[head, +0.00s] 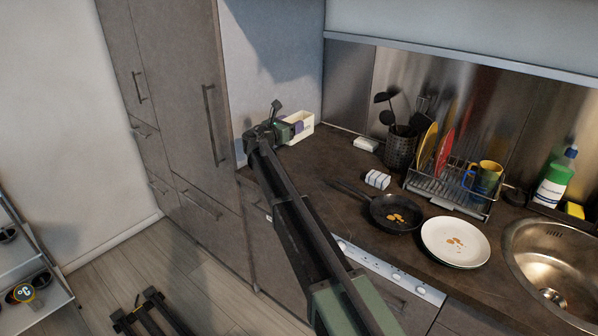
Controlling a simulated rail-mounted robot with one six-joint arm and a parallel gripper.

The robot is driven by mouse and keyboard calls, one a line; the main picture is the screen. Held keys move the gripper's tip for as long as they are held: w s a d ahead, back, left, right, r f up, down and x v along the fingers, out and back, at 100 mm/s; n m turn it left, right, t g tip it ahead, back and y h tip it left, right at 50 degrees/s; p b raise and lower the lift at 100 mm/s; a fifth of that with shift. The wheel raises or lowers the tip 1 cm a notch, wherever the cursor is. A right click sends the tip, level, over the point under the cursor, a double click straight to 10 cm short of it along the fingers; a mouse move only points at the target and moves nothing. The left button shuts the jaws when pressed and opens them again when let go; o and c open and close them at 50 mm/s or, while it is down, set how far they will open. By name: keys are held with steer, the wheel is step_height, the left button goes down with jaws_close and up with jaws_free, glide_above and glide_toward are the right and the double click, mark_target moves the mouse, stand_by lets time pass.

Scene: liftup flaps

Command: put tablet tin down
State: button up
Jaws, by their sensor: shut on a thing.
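My gripper (287,129) is at the far left corner of the counter, beside a cream open-topped box (301,126). It is shut on a small dark purple thing (297,127), which I take to be the tablet tin. The tin is mostly hidden by my gripper. It shows against the near left side of the box; I cannot tell whether it is inside the box or in front of it, or whether it touches.
The dark counter (318,168) is clear just right of my gripper. A white block (366,144), a striped white item (377,179), a frying pan (395,211), a plate (455,242), a utensil holder (400,148) and a dish rack (447,190) stand farther right. Tall cabinets (180,90) rise at left.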

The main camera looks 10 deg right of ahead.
step_height(320, 180, down, 17)
steer(key=b, duration=1.4)
steer(key=shift+f+b, duration=0.1)
steer(key=shift+b, duration=0.25)
steer(key=shift+r, duration=0.3)
steer(key=shift+f, duration=0.15)
steer(key=o, duration=1.1)
steer(key=shift+a+r+p, duration=0.15)
steer(key=shift+r+p, duration=0.1)
steer(key=shift+p, duration=0.1)
steer(key=v, duration=1.2)
